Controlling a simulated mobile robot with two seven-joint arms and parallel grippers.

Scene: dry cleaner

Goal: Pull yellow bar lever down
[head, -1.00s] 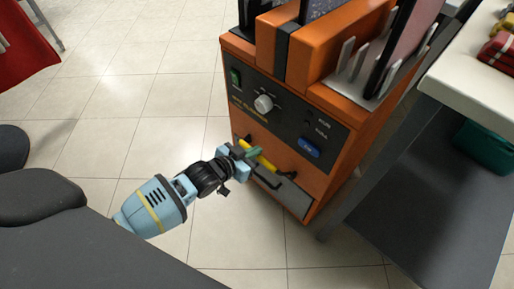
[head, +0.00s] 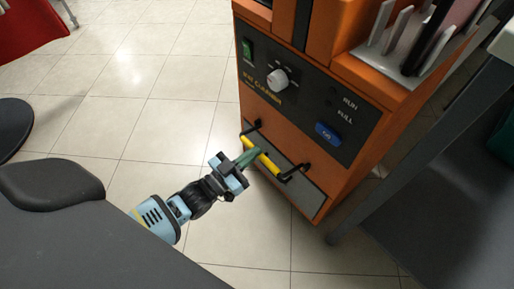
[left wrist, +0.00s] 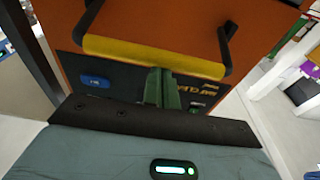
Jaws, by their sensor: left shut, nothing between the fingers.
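The yellow bar lever (head: 268,162) is a yellow grip between two black arms on the front of an orange machine (head: 283,120). It sits below the dark control panel. In the left wrist view the bar (left wrist: 130,52) runs across the top. My left gripper (head: 249,157) has green fingers, closed together and empty. Their tips are at the middle of the bar. In the left wrist view the fingers (left wrist: 160,86) reach the bar's panel-side edge; I cannot tell whether they touch it. My right gripper is out of view.
The panel carries a green switch (head: 247,49), a white knob (head: 278,79) and a blue button (head: 327,133). A grey drawer-like plate (head: 308,201) lies behind the lever. A grey table (head: 445,165) stands at the right.

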